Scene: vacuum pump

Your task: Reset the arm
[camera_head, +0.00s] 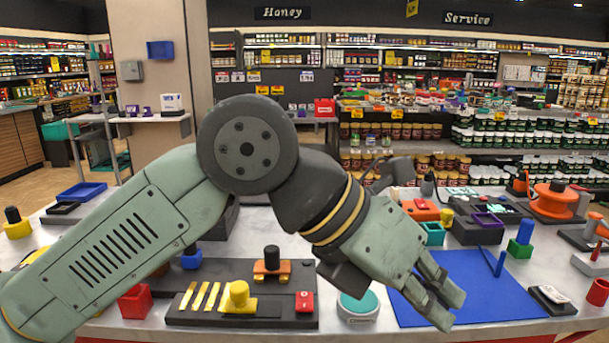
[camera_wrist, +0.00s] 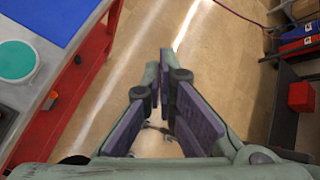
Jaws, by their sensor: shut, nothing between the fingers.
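My arm stretches across the head view from the lower left, bends at a dark round joint, and comes down to the right. My gripper (camera_head: 442,299) hangs over the front part of the blue mat (camera_head: 480,272) in that view. In the wrist view my gripper (camera_wrist: 162,78) has its two fingers close together at the tips, with nothing held. It points down toward the tan floor (camera_wrist: 230,60) there, beside the table's red frame (camera_wrist: 85,75). The arm hides part of the table's middle.
A black board (camera_head: 200,318) with yellow parts and a teal-topped round device (camera_head: 358,306) stand near the table's front. A red bin (camera_head: 135,303) is left. An orange device (camera_head: 553,201) and several small parts crowd the right. The wrist view shows a red box (camera_wrist: 301,97).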

